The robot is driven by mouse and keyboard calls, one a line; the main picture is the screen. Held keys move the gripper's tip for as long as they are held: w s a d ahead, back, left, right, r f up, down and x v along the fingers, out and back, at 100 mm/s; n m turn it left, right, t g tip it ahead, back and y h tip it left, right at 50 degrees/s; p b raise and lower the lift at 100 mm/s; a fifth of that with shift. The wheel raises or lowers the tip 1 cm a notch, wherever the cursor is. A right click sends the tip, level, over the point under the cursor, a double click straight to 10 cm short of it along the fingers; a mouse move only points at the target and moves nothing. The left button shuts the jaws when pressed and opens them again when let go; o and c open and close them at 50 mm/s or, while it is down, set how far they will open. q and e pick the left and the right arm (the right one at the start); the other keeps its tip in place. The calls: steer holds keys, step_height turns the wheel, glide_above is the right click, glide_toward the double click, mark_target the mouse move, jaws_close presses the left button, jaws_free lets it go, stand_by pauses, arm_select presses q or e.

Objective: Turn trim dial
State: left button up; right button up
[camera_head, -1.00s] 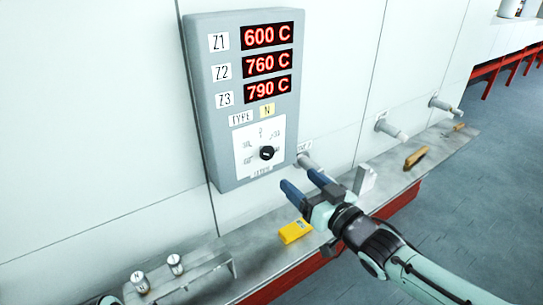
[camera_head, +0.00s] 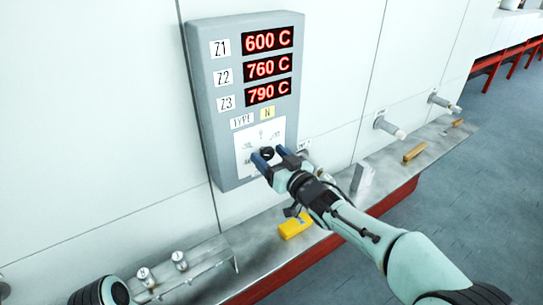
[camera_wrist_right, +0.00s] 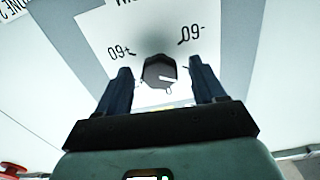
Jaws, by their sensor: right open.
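The trim dial (camera_head: 267,153) is a black knob on a white scale plate, low on the grey control box (camera_head: 203,105). In the right wrist view the dial (camera_wrist_right: 160,72) has a white pointer mark and sits between my right gripper's two blue fingers. My right gripper (camera_head: 267,158) is open around the dial, with a gap on both sides of it in the wrist view. The scale labels +60 and -60 show on the plate (camera_wrist_right: 209,58). My left gripper is not seen; a dark rounded part of my left arm shows at the lower left.
Red displays (camera_head: 267,65) read 600, 760 and 790 C. A metal shelf (camera_head: 262,262) below carries a yellow device (camera_head: 295,226), a rack with two metal plugs (camera_head: 180,262) and a tan block (camera_head: 414,152). Tubes (camera_head: 388,127) stick out of the wall at the right.

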steer(key=shift+c, duration=0.3)
steer(key=c, duration=1)
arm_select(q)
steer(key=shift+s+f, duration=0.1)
arm_select(e)
steer(key=shift+f+n+b, duration=0.15)
steer(key=shift+n+b, duration=0.8)
steer(key=shift+n, duration=0.35)
steer(key=n+b, duration=0.1)
steer(key=n, duration=0.1)
steer(key=shift+n, duration=0.4)
steer(key=n+b, duration=0.2)
steer(key=n, duration=0.1)
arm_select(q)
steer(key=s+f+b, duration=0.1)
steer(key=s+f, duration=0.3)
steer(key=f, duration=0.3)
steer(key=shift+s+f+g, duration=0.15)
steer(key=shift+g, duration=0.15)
arm_select(e)
steer(key=shift+n, duration=1.7)
